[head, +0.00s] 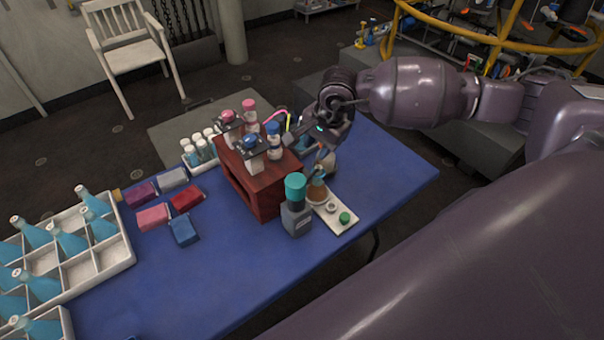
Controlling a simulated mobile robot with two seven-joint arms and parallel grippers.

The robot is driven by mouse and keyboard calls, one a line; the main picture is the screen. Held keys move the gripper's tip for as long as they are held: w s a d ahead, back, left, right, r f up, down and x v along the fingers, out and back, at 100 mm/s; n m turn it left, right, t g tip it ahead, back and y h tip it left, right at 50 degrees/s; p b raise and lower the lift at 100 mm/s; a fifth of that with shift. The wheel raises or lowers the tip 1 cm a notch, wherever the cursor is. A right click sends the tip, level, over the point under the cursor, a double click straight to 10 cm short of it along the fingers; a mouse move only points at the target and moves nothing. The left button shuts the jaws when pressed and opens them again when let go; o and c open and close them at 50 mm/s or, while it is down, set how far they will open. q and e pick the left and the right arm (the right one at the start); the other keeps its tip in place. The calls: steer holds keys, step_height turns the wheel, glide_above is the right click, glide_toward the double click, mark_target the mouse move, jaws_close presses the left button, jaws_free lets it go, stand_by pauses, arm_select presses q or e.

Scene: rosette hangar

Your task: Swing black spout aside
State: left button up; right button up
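A red stand (243,187) stands on the blue table (330,255). I cannot tell for sure which dark part is the black spout. My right gripper (303,136) reaches in from the right, just beside the stand's right end and near the blue-topped bottle. Its fingers are small and dark, so their opening and any contact are unclear. My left gripper is not in view.
A grey bottle with a teal cap (295,205) and a pale tray with a green knob (340,217) stand in front of my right gripper. Coloured blocks (186,198) and a white crate of blue bottles (76,270) are at left. The table's front middle is clear.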

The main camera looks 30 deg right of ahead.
mark_target(311, 175)
steer(key=shift+n, duration=0.3)
steer(key=x, duration=1.1)
steer(key=shift+s+d+p, duration=0.35)
steer(key=shift+s+d, duration=0.05)
jaws_close()
